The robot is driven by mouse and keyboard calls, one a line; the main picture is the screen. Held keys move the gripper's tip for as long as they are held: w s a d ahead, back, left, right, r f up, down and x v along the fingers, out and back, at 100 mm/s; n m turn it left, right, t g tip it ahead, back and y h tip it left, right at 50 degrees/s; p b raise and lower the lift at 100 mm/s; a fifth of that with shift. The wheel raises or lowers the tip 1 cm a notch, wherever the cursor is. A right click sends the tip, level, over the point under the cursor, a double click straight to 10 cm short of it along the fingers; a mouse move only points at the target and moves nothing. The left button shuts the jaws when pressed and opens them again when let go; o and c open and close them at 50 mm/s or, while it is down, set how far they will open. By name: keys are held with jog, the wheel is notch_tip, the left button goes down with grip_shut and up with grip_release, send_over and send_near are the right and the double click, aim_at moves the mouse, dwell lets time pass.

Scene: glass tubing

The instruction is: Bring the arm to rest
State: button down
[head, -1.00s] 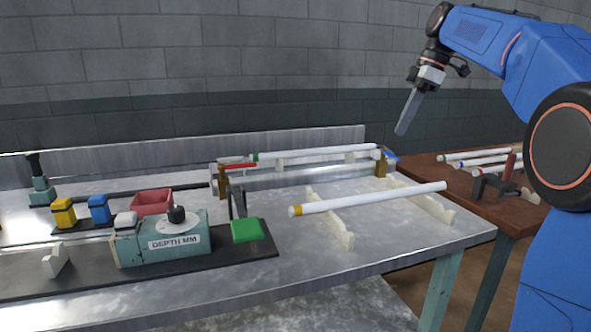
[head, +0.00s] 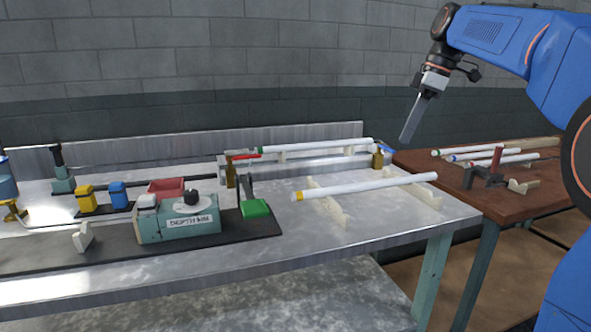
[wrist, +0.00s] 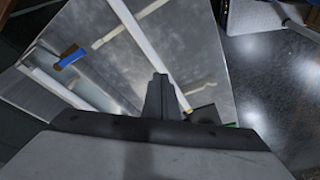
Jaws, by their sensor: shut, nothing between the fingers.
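My gripper (head: 414,118) is raised in the air at the upper right of the head view, above the back right end of the metal bench (head: 400,228). Its fingers are shut and empty, pointing down and slightly left. In the wrist view the closed fingers (wrist: 158,92) show over the bench top, and nothing is between them. My blue arm reaches in from the right edge.
A white tube with a yellow end (head: 370,187) lies on two cream supports. A green-ended tube (head: 320,145) lies on the rack behind. The depth gauge (head: 180,222) stands left. A brown table (head: 430,178) at right holds several tubes and a clamp.

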jog(key=s+f+m+t+h, duration=0.3)
jog(key=s+f+m, duration=1.1)
jog(key=s+f, duration=1.7)
jog(key=shift+s+d+f+t, duration=0.3)
jog(key=shift+s+d+f, duration=0.15)
jog(key=shift+s, duration=0.7)
jog(key=shift+a, duration=0.15)
